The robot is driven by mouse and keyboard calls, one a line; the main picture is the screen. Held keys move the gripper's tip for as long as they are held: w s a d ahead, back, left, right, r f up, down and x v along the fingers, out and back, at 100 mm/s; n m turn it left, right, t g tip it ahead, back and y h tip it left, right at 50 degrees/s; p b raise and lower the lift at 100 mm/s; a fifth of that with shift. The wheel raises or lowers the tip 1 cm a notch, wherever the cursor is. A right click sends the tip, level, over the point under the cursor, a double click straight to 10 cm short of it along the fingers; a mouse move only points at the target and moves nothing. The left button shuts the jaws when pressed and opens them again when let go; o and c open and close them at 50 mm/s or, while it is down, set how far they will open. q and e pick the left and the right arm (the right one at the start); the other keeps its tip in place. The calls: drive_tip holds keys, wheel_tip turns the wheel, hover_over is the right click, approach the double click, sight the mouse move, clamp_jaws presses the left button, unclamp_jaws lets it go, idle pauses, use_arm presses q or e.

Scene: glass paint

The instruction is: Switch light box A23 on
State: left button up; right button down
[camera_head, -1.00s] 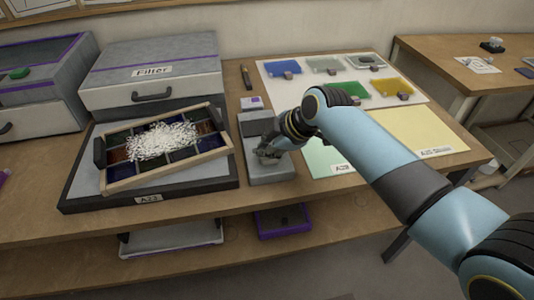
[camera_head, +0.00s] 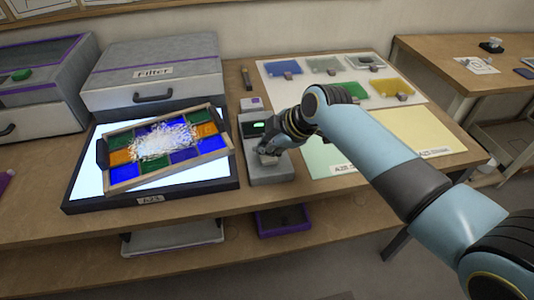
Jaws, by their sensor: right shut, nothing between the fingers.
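Light box A23 (camera_head: 86,184) lies on the wooden table at the left, with its label on the front edge. Its surface glows bright white-blue. A wood-framed panel of coloured glass (camera_head: 172,182) lies tilted on it, lit blue, green and orange, with white bits heaped on its middle. Right of the light box stands a grey control unit (camera_head: 270,174) with a dark display showing a small green light. My right gripper (camera_head: 268,155) is shut and empty at the upper face of this unit; whether it touches is hard to tell. My left gripper is out of view.
A grey box labelled Filter (camera_head: 152,78) stands behind the light box. Coloured glass sheets lie on a white sheet (camera_head: 410,92) at the back right. Pale green and yellow sheets (camera_head: 420,133) lie beneath my right arm. A purple tray (camera_head: 283,222) sits on the lower shelf.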

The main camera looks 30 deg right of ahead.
sight(266, 158)
wheel_tip(266, 158, up, 6)
drive_tip(key=p, duration=0.5)
drive_tip(key=shift+p, duration=0.35)
